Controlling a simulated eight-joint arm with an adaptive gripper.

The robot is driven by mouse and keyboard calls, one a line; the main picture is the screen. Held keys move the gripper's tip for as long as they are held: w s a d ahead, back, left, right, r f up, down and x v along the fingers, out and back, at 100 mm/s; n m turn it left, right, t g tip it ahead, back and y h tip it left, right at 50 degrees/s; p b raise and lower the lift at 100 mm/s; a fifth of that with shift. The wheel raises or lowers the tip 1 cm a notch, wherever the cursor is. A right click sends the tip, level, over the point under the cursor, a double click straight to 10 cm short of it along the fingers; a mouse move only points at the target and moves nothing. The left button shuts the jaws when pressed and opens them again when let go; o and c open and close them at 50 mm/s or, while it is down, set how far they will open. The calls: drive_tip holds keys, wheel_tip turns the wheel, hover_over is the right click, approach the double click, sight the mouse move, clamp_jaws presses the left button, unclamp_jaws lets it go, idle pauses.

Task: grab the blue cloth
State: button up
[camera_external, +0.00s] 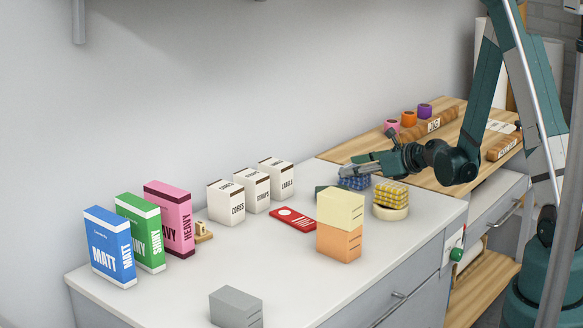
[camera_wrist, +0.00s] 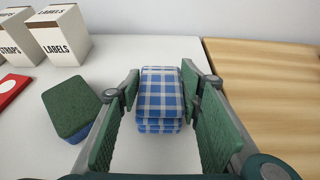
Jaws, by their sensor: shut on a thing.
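The blue cloth (camera_wrist: 160,95) is a folded blue and white checked stack, seen in the wrist view between the green pads of my gripper (camera_wrist: 161,88). My gripper is shut on it, with a pad at its left and right sides. In the external view the blue cloth (camera_external: 355,183) shows under my gripper (camera_external: 350,170), at the back right of the white counter. The fingers cover part of it there, and I cannot tell whether it touches the counter.
A green and blue sponge (camera_wrist: 70,105) lies left of the cloth. A yellow checked cloth (camera_external: 390,192) sits on a cream ring (camera_external: 390,212) close by. A wooden surface (camera_wrist: 265,75) adjoins.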

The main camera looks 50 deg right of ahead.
drive_tip(key=shift+r+p, duration=1.45)
drive_tip(key=shift+r, duration=3.45)
